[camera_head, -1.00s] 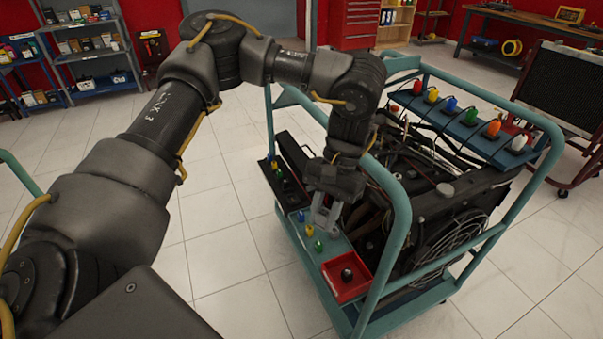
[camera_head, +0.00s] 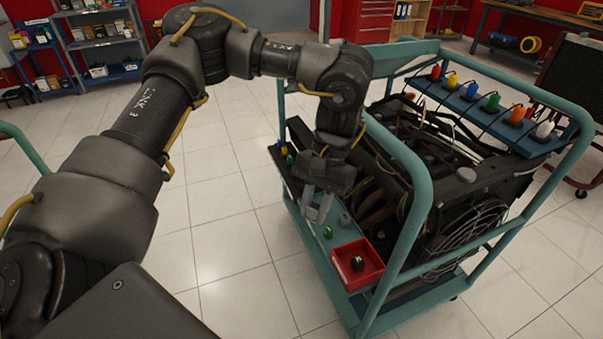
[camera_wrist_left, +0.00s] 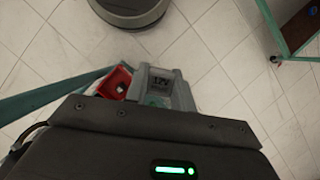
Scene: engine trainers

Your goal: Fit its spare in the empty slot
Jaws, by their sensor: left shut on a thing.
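My left gripper (camera_head: 318,208) points down over the teal shelf (camera_head: 311,240) on the near side of the engine cart. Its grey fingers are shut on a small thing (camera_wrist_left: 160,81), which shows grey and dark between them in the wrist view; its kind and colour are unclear. A green-topped piece (camera_head: 328,232) and a round grey piece (camera_head: 345,220) are on the shelf beside the fingers. A red tray (camera_head: 371,276) holds a black knob-like piece (camera_head: 357,263). I cannot make out an empty slot; the fingers hide part of the shelf. My right gripper is out of view.
Teal cart rails (camera_head: 418,205) rise beside my left gripper. The engine (camera_head: 465,185) fills the cart. A blue rail (camera_head: 505,128) at the back carries several coloured pieces with wires. Tiled floor (camera_head: 235,210) left of the cart is clear.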

